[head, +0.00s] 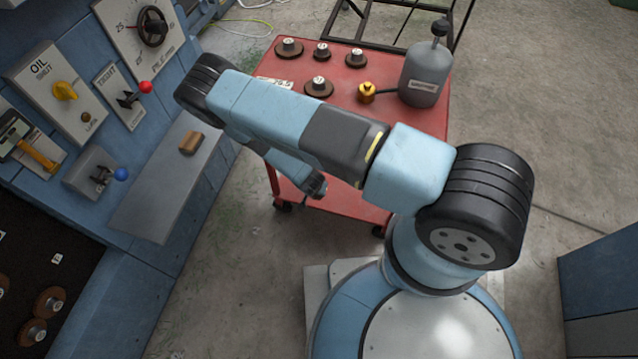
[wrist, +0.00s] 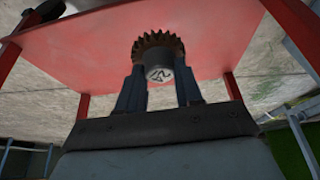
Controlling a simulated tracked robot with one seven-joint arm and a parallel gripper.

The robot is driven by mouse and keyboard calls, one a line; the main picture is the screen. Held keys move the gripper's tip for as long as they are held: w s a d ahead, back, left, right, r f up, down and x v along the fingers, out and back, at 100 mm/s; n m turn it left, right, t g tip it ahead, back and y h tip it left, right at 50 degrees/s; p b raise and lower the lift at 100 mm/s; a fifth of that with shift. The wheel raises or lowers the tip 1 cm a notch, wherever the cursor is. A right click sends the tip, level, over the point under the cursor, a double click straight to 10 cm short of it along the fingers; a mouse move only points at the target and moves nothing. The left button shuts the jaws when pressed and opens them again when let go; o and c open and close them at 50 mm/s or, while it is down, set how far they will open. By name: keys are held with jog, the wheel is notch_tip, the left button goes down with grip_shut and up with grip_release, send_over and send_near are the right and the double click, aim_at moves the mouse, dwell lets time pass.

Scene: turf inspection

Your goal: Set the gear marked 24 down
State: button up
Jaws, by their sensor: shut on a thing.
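In the wrist view my gripper (wrist: 160,74) is shut on a brown toothed gear (wrist: 158,46). Its fingers stand on both sides of the gear's grey hub, which bears a mark that looks like 24, turned on its side. The red cart (wrist: 90,45) fills the background behind the gear; I cannot tell how far off it is. In the head view the held gear is hidden and my gripper cannot be made out clearly. My arm reaches across in front of the red cart (head: 357,75).
Several gears, one of them this gear (head: 319,87), stand on the cart top with a grey canister (head: 424,76) and a yellow fitting (head: 366,92).

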jog(key=w+f, duration=0.7)
jog(key=w, duration=0.1)
jog(key=shift+w+d+f, duration=0.2)
jog(key=shift+w+f, duration=0.15)
jog(key=shift+f, duration=1.45)
jog(key=o, duration=1)
jog(key=shift+o, duration=0.2)
jog(key=v, duration=1.2)
